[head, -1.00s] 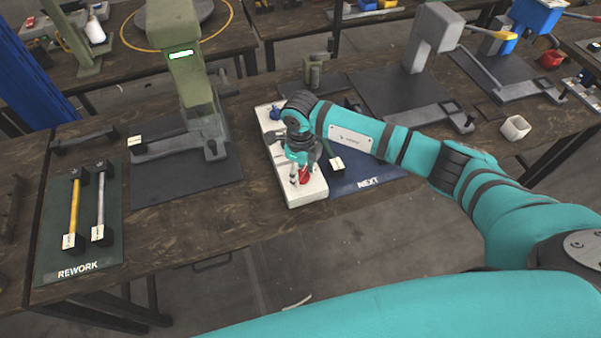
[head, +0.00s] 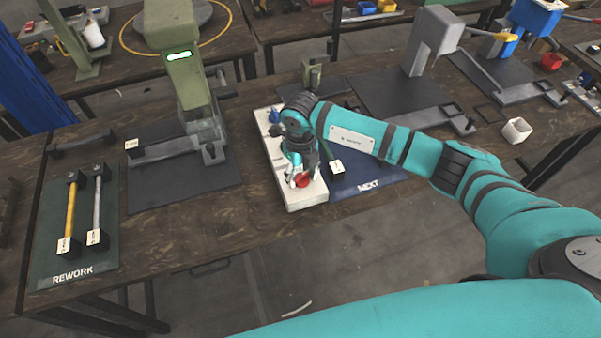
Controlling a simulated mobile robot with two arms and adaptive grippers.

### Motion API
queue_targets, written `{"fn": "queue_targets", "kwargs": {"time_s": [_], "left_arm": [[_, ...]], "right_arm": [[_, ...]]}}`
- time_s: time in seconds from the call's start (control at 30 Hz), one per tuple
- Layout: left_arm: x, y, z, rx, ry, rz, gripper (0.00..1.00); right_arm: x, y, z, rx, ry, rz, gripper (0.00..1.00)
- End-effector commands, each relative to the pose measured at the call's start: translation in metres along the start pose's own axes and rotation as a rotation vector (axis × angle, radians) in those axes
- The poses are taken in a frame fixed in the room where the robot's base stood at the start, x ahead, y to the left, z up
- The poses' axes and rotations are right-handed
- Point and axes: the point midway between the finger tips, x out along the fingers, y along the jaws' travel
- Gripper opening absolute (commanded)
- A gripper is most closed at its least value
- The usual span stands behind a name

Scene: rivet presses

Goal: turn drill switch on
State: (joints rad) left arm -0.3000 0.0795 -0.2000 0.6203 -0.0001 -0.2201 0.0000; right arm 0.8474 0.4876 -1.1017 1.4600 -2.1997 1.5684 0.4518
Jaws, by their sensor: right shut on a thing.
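A long white box (head: 312,194) lies on the dark wooden bench, just left of the blue NEXT mat. A red knob-like part (head: 302,182) sits near its front end, and a blue part (head: 274,116) sits at its far end. My right gripper (head: 298,179) points down over the front of the box and is shut on the red part. Its fingers partly cover the red part, so I cannot tell which way that is turned. My wrist hides the middle of the box. My left gripper is not in view.
A green press (head: 172,65) with a lit green strip stands left of the box. A green REWORK mat (head: 110,255) holds a yellow and a grey handled piece. A labelled piece lies on the NEXT mat (head: 370,187). A grey press (head: 434,38) stands behind my right arm.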

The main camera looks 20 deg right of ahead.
Motion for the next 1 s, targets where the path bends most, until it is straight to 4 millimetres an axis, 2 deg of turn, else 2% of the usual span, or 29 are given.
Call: {"fn": "queue_targets", "kwargs": {"time_s": [0.2,0.23,0.4,0.67,0.77,0.87,1.0], "left_arm": [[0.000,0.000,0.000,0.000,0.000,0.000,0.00],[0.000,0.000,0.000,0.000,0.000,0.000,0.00],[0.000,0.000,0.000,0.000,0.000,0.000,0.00],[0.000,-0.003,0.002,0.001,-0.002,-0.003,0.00],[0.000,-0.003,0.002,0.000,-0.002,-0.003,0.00],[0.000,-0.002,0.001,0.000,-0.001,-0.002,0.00],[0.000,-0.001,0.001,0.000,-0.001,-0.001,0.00]], "right_arm": [[-0.001,-0.001,0.001,0.004,-0.002,0.000,0.12],[-0.001,-0.001,0.001,0.004,-0.002,0.000,0.47],[-0.001,-0.001,0.001,0.002,-0.002,0.000,0.69],[-0.001,0.000,0.000,0.001,-0.001,0.000,0.69],[-0.007,-0.001,0.001,0.000,-0.002,0.000,0.69],[-0.020,-0.001,0.001,0.000,-0.004,0.000,0.69],[-0.050,-0.001,0.001,-0.001,-0.005,-0.001,0.69]]}}
